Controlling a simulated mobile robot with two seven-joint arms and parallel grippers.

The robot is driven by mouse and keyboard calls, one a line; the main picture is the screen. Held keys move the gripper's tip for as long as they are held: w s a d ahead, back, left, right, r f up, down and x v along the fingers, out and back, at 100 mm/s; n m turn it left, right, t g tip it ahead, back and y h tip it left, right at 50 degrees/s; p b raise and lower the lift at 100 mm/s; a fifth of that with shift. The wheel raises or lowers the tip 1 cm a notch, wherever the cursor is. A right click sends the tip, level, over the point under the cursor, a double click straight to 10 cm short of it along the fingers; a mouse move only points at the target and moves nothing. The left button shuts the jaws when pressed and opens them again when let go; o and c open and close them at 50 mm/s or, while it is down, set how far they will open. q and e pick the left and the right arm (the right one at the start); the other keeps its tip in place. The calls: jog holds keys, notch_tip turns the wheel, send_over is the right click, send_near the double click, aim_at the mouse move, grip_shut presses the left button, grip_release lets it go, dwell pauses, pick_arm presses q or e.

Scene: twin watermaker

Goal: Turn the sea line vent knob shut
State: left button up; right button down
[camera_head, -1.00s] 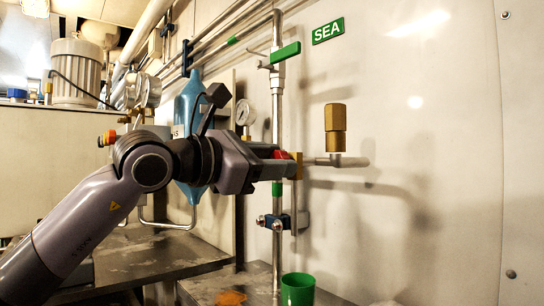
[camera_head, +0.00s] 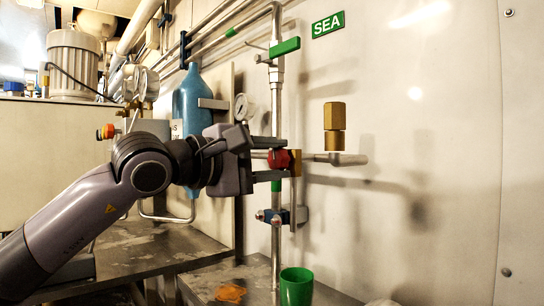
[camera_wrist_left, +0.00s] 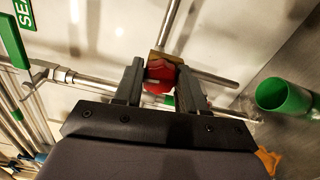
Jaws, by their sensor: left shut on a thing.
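The vent knob (camera_head: 279,159) is red and sits on a brass fitting (camera_head: 295,163) on the vertical sea line pipe (camera_head: 277,110). My left gripper (camera_head: 281,158) reaches it from the left and is shut on the knob. In the left wrist view the knob (camera_wrist_left: 160,75) lies between the two fingers of the gripper (camera_wrist_left: 161,84), partly hidden by them. My right gripper is in neither view.
A green lever handle (camera_head: 285,47) and a pressure gauge (camera_head: 243,107) are above and left of the knob. A green cup (camera_head: 297,287) stands underneath. A blue cylinder (camera_head: 191,103) is behind my arm.

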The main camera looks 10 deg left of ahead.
pick_arm(q)
jog(key=shift+m, duration=0.6)
jog(key=o, duration=1)
jog(key=shift+v, duration=3.6)
